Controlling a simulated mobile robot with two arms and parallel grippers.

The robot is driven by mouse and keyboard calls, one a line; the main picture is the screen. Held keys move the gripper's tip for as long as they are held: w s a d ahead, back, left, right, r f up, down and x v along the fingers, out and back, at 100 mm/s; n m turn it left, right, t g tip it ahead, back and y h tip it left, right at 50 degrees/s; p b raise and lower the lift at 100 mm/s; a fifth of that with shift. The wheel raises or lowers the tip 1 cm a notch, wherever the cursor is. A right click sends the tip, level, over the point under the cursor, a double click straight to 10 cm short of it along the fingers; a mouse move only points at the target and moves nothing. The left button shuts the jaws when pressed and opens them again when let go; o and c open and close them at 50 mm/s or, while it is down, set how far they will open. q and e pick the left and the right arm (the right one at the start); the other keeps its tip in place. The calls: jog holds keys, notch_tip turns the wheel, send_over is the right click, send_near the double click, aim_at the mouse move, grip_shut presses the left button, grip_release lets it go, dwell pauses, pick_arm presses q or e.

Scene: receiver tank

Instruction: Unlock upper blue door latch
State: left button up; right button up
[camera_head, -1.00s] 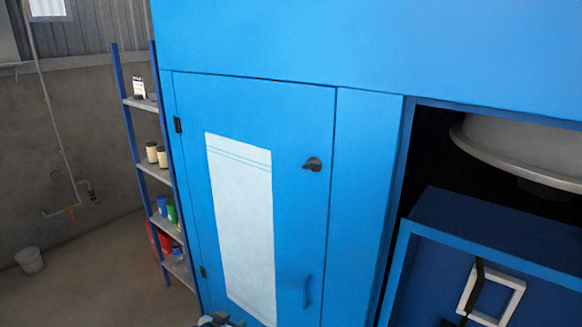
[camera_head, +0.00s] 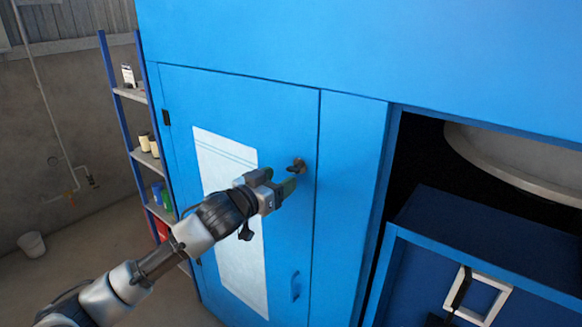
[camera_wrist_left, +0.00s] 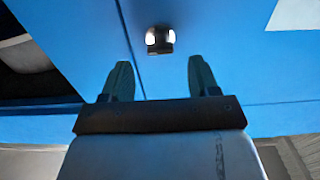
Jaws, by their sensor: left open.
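The blue door (camera_head: 285,110) is closed, with a white sheet (camera_head: 225,160) on its front. The small dark upper latch (camera_head: 298,166) sits near the door's right edge. My left gripper (camera_head: 292,180) is just in front of the latch and partly overlaps it in the head view. In the left wrist view the latch (camera_wrist_left: 160,40) lies beyond the open, empty fingers of my left gripper (camera_wrist_left: 160,78), roughly centred between them, with a visible gap. My right gripper is not in view.
A shelf rack (camera_head: 150,160) with cans and bottles stands left of the cabinet. Right of the door, an open dark bay holds a round grey tank (camera_head: 520,165) above a blue box with a white-framed handle (camera_head: 478,300).

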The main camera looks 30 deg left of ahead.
aim_at(291, 172)
pick_arm(q)
jog(key=w+p, duration=0.1)
jog(key=w, duration=0.2)
jog(key=shift+w+d+r, duration=0.1)
jog(key=shift+w+r, duration=0.05)
jog(key=shift+w, duration=0.2)
jog(key=shift+w+d+f, duration=0.1)
jog(key=shift+w+f, duration=0.1)
jog(key=shift+w, duration=0.45)
jog(key=shift+c, duration=0.5)
jog(key=c, duration=0.8)
jog(key=shift+c, duration=0.2)
